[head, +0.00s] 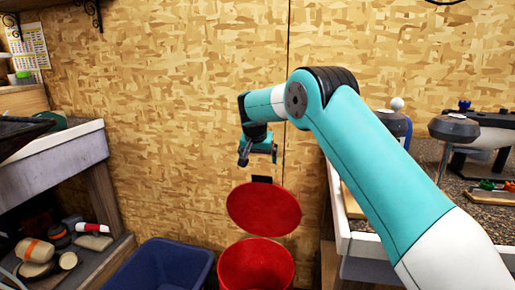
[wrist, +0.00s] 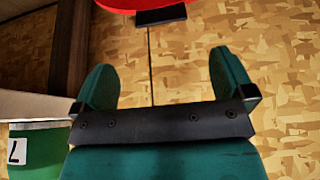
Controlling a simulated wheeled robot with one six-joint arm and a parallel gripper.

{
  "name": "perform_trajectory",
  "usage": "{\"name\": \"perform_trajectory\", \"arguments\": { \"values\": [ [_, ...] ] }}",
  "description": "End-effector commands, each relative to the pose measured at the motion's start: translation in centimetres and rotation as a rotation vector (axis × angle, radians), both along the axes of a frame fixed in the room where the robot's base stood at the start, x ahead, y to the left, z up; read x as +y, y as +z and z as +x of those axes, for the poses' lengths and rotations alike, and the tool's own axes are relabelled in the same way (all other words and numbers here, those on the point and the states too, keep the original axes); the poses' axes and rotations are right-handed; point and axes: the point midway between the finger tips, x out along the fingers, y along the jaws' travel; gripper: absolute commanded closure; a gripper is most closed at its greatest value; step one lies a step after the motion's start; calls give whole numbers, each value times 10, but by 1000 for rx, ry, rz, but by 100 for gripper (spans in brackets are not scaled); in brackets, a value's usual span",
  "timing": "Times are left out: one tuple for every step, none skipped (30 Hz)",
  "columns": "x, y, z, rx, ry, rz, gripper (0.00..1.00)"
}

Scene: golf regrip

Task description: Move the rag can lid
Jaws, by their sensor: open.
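The red round rag can lid (head: 263,208) stands raised and tilted above the red can (head: 256,266), against the wooden wall. A small black tab (head: 262,180) sits at the lid's upper edge. In the wrist view, part of the lid (wrist: 120,3) and the black tab (wrist: 160,15) show at the top edge, beyond the fingertips. My gripper (head: 258,150) is above the lid and apart from it. Its two teal fingers (wrist: 164,75) are spread, with only wall between them. Most of the lid is out of the wrist view.
A blue bin (head: 160,265) stands left of the can. A shelf with several items (head: 50,250) is at the far left. A workbench (head: 350,235) stands to the right, partly behind my arm. A green labelled container (wrist: 35,150) shows in the wrist view.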

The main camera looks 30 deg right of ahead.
Motion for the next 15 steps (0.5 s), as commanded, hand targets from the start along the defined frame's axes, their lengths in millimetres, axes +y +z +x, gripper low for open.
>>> {"name": "perform_trajectory", "arguments": {
  "values": [
    [4,11,-4,-2,2,0,0],
    [5,16,-6,-2,2,0,0],
    [7,21,-8,-2,2,0,0],
    [8,25,-9,-1,1,0,0],
    [9,28,-11,-1,0,1,0],
    [10,32,-12,0,0,0,0],
    [11,34,-13,1,0,1,0],
    [11,36,-14,1,0,0,0],
    [12,38,-15,1,0,0,0],
    [12,39,-15,1,0,1,0],
    [12,39,-15,1,0,1,0],
    [12,40,-16,1,0,1,0],
    [12,40,-16,1,0,1,0],
    [12,40,-16,1,0,1,0],
    [12,40,-16,1,0,0,0]
  ]
}}
